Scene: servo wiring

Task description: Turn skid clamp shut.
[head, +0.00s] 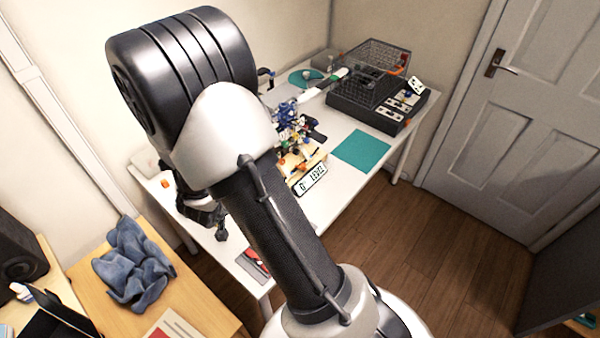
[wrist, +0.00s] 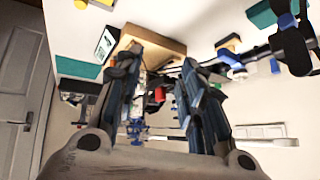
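My gripper (wrist: 160,68) shows in the wrist view with its two dark blue fingers apart and a clear gap between them. In the head view my gripper (head: 218,225) hangs at the table's left side, partly hidden by my arm. A wooden base (wrist: 155,42) lies beyond the fingertips in the wrist view. A small red part (wrist: 160,94) shows between the fingers. In the head view the wooden base (head: 312,160) carries a cluster of blue, green and dark parts (head: 291,122). I cannot tell which part is the skid clamp, or whether it is open or shut.
A "0° LEVEL" card (head: 311,179) stands at the base's front. A teal mat (head: 361,150) lies to its right on the white table (head: 330,208). A wire basket (head: 376,62) and a dark box (head: 365,112) stand behind. A blue cloth (head: 133,264) lies on the wooden desk (head: 195,298).

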